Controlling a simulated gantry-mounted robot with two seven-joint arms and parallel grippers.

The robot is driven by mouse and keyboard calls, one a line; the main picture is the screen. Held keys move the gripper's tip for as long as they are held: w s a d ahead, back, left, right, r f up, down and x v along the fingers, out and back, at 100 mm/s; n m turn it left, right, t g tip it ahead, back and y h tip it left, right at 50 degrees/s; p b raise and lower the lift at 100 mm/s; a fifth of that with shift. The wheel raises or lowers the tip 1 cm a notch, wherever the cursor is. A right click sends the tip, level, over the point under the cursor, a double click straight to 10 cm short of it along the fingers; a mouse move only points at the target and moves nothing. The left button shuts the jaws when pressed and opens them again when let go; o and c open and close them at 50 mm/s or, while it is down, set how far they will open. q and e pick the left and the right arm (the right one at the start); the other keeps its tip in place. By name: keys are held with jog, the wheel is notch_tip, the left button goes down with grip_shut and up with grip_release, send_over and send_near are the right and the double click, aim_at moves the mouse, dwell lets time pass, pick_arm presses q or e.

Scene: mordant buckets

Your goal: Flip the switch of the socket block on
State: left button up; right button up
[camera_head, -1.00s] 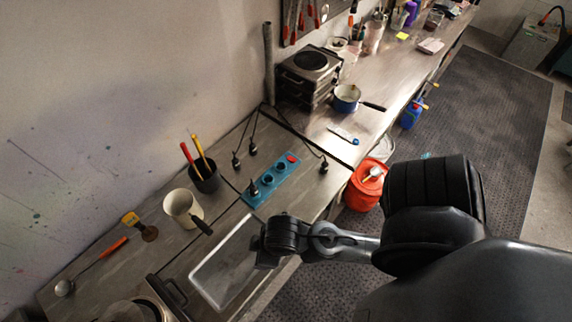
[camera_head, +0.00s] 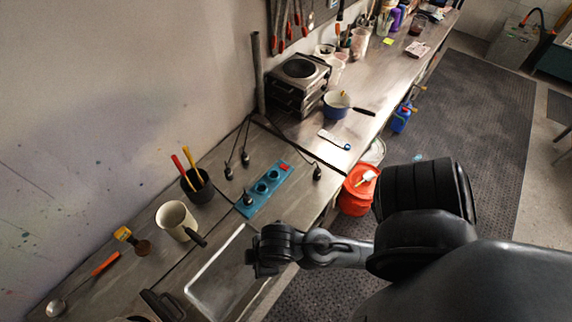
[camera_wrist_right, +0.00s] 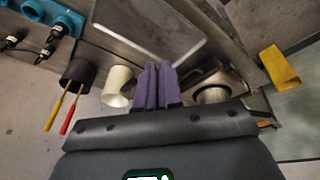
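The blue socket block (camera_head: 265,187) lies on the bench, with a red switch (camera_head: 284,167) at its far end. A black plug (camera_head: 248,198) sits at its near end. I cannot tell which way the switch is tipped. Part of the block also shows at the upper left of the right wrist view (camera_wrist_right: 67,17). My right gripper (camera_head: 256,264) is over the metal tray, nearer to me than the block and apart from it. Its purple fingers (camera_wrist_right: 158,84) are close together, with nothing visible between them. My left gripper is in neither view.
Loose black plugs (camera_head: 317,172) lie beside the block. A black cup (camera_head: 198,187) with red and yellow handles, a cream mug (camera_head: 177,220) and a metal tray (camera_head: 205,290) stand nearby. A hot plate (camera_head: 300,75) and a blue pot (camera_head: 338,104) are farther back.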

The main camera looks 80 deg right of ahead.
jog(key=f+n, duration=0.1)
jog(key=s+f+n+g, duration=0.1)
jog(key=d+f+n, duration=0.1)
jog(key=shift+s+f+n, duration=0.15)
jog(key=shift+s+n, duration=0.2)
jog(key=shift+n, duration=0.05)
grip_shut()
jog(key=s+d+f+n+g+h+b, duration=0.1)
jog(key=s+d+f+n+g+h, duration=0.15)
jog(key=d+f, duration=0.45)
jog(key=s+d+f+n+g+h+b, duration=0.1)
jog(key=d+f+n+g, duration=0.3)
jog(key=d, duration=0.5)
jog(key=w+d+f+n+g+y+b, duration=0.1)
jog(key=d+f+b, duration=0.1)
jog(key=d, duration=0.9)
jog(key=d+f+n+g+b, duration=0.1)
jog(key=d+b, duration=0.2)
jog(key=d, duration=0.7)
jog(key=w+d+r+m+t+y+b, duration=0.3)
jog(key=w+d+r+t+b, duration=0.2)
jog(key=w+d, duration=0.5)
jog(key=shift+d+r+b, duration=0.35)
jog(key=shift+d+r, duration=0.25)
jog(key=shift+d, duration=0.6)
jog(key=shift+m, duration=0.25)
